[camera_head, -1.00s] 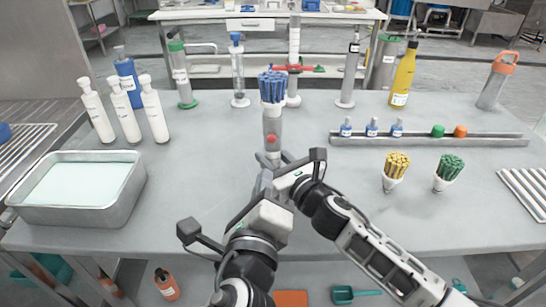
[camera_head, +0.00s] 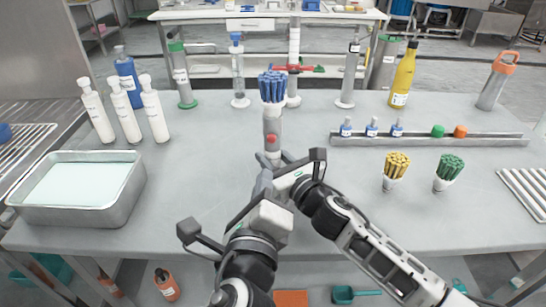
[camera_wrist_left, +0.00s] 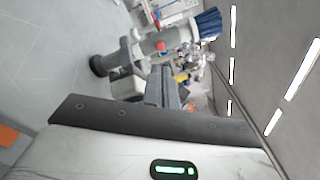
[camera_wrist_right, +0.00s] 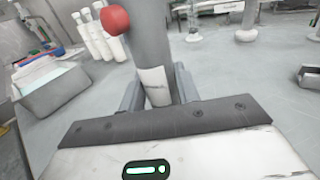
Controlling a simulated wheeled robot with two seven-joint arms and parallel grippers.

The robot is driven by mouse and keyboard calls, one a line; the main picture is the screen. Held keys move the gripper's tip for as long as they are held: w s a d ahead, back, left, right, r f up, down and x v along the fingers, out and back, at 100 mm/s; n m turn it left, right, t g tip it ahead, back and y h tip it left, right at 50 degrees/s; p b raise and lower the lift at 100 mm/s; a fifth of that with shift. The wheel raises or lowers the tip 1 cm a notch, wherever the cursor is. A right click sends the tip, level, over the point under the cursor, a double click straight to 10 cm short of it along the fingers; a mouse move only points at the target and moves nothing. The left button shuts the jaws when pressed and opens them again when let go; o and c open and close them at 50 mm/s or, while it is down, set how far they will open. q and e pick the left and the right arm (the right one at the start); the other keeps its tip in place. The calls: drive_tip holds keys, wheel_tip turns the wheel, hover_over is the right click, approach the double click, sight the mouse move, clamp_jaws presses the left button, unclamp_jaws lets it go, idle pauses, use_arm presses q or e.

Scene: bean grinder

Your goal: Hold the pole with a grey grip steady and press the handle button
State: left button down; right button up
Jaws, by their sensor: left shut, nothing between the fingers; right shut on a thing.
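The grey pole (camera_head: 272,126) stands upright near the table's middle, with a bundle of blue sticks on top. Its red round button (camera_head: 271,139) sticks out of the side facing me; it also shows in the left wrist view (camera_wrist_left: 160,46) and the right wrist view (camera_wrist_right: 115,19). My right gripper (camera_head: 278,163) is shut on the pole's lower part, below the button; in the right wrist view its fingers (camera_wrist_right: 158,88) lie on both sides of it. My left gripper (camera_head: 264,172) is shut and empty, just in front of the pole and below button height. Its fingers (camera_wrist_left: 163,80) look apart from the button.
A metal tray (camera_head: 136,188) and several white bottles (camera_head: 128,108) stand at left. Yellow sticks (camera_head: 396,165) and green sticks (camera_head: 450,167) in white holders stand at right, before a long rack (camera_head: 430,140). My two forearms run close together in front of the pole.

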sight(271, 139)
idle(0.3)
drive_tip(key=shift+f, duration=0.1)
use_arm(q)
drive_tip(key=w+m+g+h, duration=0.2)
drive_tip(key=w+m+h, duration=0.2)
drive_tip(key=w+h, duration=0.4)
drive_tip(key=shift+w+f+m+h, duration=0.3)
drive_tip(key=shift+m+h, duration=0.1)
drive_tip(key=shift+h, duration=3)
drive_tip(key=shift+a, duration=0.1)
